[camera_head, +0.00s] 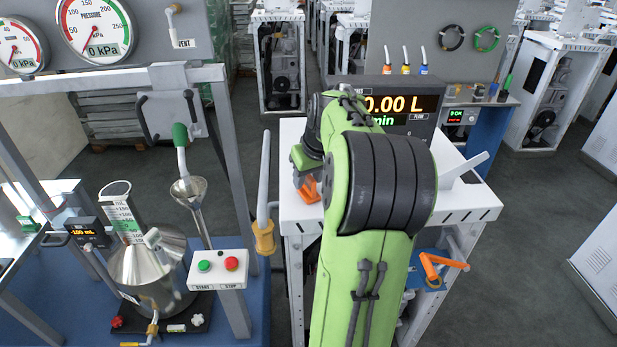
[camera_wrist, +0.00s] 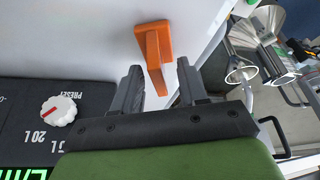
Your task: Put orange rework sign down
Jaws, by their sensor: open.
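The orange rework sign (camera_wrist: 152,42) is a small bent orange piece on the white top of the dispenser stand. Its narrow end shows between the two dark fingers of my gripper (camera_wrist: 159,70), with a gap on each side. In the head view the orange sign (camera_head: 309,191) shows just below my gripper (camera_head: 303,172), near the left edge of the white stand top (camera_head: 455,208). My gripper is open and holds nothing. My green arm hides much of the stand and part of the gripper in the head view.
A dispenser display (camera_head: 400,104) stands at the back of the white top, and its preset knob (camera_wrist: 59,108) is close to my gripper in the wrist view. A steel vessel (camera_head: 150,270) and a start/stop box (camera_head: 218,268) are at left.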

